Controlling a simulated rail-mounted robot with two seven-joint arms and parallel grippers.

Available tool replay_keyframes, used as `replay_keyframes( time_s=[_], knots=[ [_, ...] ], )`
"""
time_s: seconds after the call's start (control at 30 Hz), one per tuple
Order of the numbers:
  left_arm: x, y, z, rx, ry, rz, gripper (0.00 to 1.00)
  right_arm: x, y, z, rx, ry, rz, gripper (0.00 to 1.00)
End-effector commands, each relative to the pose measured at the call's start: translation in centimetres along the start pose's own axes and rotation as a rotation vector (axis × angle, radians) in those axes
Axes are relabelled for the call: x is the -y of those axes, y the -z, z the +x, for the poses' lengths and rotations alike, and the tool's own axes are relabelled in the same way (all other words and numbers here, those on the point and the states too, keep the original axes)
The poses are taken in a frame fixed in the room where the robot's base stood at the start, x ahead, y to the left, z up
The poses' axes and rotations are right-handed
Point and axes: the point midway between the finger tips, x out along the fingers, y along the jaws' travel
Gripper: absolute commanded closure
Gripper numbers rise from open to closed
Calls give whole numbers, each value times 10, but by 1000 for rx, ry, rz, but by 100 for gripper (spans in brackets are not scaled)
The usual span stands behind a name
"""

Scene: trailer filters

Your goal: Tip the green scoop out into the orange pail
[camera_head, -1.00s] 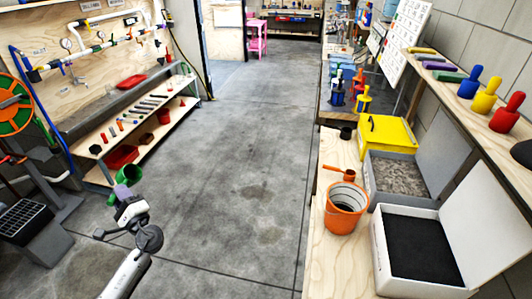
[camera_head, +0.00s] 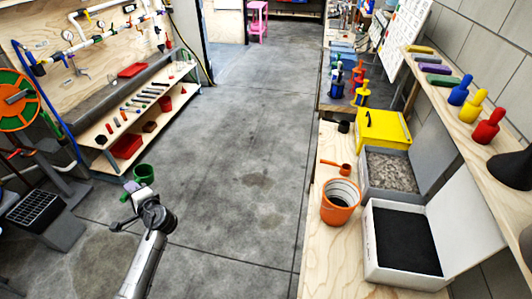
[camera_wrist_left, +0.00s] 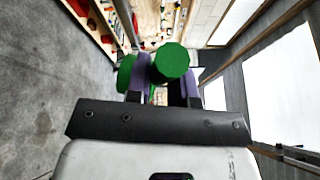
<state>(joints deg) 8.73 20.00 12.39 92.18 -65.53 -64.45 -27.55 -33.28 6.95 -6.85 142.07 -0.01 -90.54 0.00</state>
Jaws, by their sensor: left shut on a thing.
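The green scoop (camera_head: 144,174) is held by my left gripper (camera_head: 132,187) over the floor at the left of the head view. Its cup looks roughly upright there; what is in it cannot be seen. In the left wrist view, my left gripper's purple fingers (camera_wrist_left: 165,82) are shut on the scoop's green handle (camera_wrist_left: 172,61), with part of the cup (camera_wrist_left: 125,72) behind the left finger. The orange pail (camera_head: 338,214) stands upright on the wooden bench at the right, far from the scoop. My right gripper is not in view.
A small orange scoop (camera_head: 337,165) lies behind the pail. A white box with black filling (camera_head: 378,275) stands to its right, with a grey tray (camera_head: 392,190) and a yellow box (camera_head: 383,130) farther back. Open floor (camera_head: 240,170) separates the left shelf (camera_head: 150,140) from the bench.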

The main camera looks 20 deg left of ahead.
Motion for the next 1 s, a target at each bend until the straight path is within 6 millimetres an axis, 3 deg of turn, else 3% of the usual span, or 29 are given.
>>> replay_keyframes(
  time_s=[0.03,0.53,1.0],
  knots=[
    [6,-1,0,-3,-20,-14,100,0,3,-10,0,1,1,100],
    [11,-2,0,-39,-205,-135,100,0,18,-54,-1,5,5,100],
    [7,-1,0,-49,-254,-169,100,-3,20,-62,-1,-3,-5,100]
  ],
)
